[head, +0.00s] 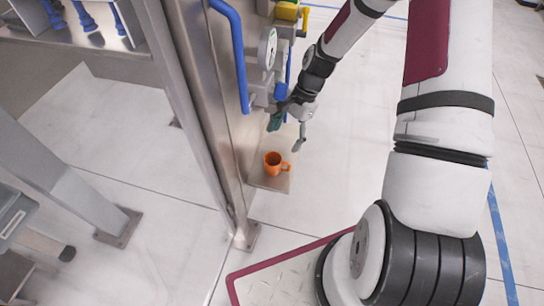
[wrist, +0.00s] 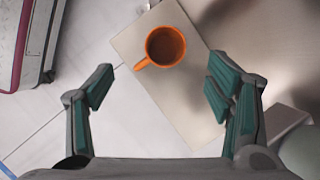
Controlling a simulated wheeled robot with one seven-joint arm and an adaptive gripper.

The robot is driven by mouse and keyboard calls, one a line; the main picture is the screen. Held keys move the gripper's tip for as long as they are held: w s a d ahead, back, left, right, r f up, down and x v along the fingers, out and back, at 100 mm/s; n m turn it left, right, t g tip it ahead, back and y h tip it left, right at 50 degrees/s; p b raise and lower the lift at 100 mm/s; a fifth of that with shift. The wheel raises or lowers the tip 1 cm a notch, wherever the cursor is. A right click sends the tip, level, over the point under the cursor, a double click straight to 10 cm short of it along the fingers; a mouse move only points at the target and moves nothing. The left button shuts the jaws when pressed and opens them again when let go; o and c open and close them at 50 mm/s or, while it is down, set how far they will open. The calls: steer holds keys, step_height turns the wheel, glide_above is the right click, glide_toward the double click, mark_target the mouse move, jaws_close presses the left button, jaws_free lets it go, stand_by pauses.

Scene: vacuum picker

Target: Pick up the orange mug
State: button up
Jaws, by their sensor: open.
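The orange mug (head: 273,163) stands upright on a small beige shelf (head: 277,184) beside a metal post. Its handle points to the right in the head view. In the wrist view the mug (wrist: 165,46) shows from above near the top middle, with its handle toward the lower left. My gripper (head: 287,134) is above the mug, apart from it. In the wrist view my gripper (wrist: 158,90) is open and empty, its green-padded fingers spread to either side below the mug in the picture.
The tall metal post (head: 205,110) stands directly left of the shelf. Open floor lies right of the shelf. A shelf with blue parts (head: 85,22) is at the upper left.

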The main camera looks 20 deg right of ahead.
mark_target(267, 172)
steer(key=b+x, duration=0.2)
steer(key=x, duration=0.2)
steer(key=b+x, duration=0.1)
steer(key=x, duration=0.3)
steer(key=b+x, duration=0.2)
steer(key=x, duration=0.2)
steer(key=shift+w+a+f+b, duration=0.1)
steer(key=shift+w+b, duration=0.25)
steer(key=shift+w, duration=0.05)
steer(key=shift+c, duration=0.3)
steer(key=c, duration=1.2)
